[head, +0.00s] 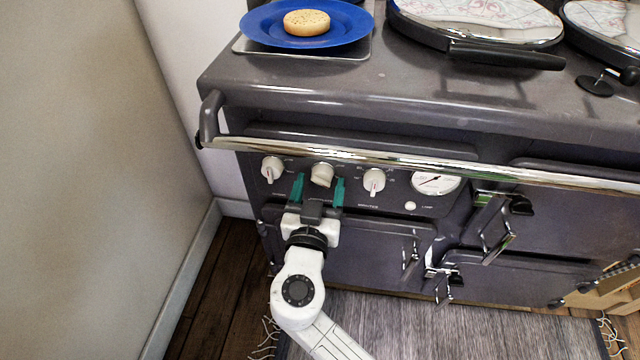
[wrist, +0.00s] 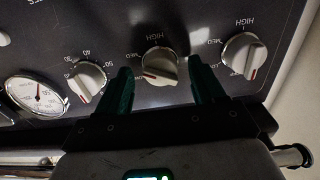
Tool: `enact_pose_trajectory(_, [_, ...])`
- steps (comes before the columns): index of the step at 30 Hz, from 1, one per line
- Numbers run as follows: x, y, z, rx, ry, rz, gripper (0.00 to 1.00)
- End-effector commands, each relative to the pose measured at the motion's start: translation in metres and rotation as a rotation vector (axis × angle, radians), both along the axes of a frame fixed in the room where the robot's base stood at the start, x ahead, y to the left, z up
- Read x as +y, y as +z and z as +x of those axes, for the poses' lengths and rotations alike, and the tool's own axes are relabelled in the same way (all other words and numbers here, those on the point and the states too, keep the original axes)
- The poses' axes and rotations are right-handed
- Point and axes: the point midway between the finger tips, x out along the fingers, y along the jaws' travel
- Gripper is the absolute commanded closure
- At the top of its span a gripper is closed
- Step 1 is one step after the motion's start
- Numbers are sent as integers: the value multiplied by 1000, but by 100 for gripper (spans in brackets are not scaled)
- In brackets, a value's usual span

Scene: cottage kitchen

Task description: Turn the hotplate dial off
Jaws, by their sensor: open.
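Three cream dials sit on the dark range cooker's front panel in the head view: a left dial (head: 272,170), a middle dial (head: 323,171) and a right dial (head: 374,182). No label I can read shows which is the hotplate's. My gripper (head: 319,182) is open, with one teal finger on each side of the middle dial. In the wrist view, the middle dial (wrist: 160,64) is between the tips of my gripper (wrist: 158,82), with gaps beside it. Its red mark is turned toward the lower left. The neighbouring dial (wrist: 244,54) has HIGH and MED printed around it.
A chrome rail (head: 400,160) runs across the cooker front just above the dials. A round gauge (head: 435,182) is right of them. A blue plate (head: 265,32) with a round crumpet (head: 307,22) is on the cooker top. A wall (head: 95,150) stands at the left.

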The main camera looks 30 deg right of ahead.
Motion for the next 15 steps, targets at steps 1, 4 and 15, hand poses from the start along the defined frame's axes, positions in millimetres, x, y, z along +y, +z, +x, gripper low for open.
enact_pose_trajectory(1, [-2,0,3,-1,0,0,32])
enact_pose_trajectory(4, [-4,0,6,-1,1,1,32])
enact_pose_trajectory(15, [-5,0,7,-1,1,1,41])
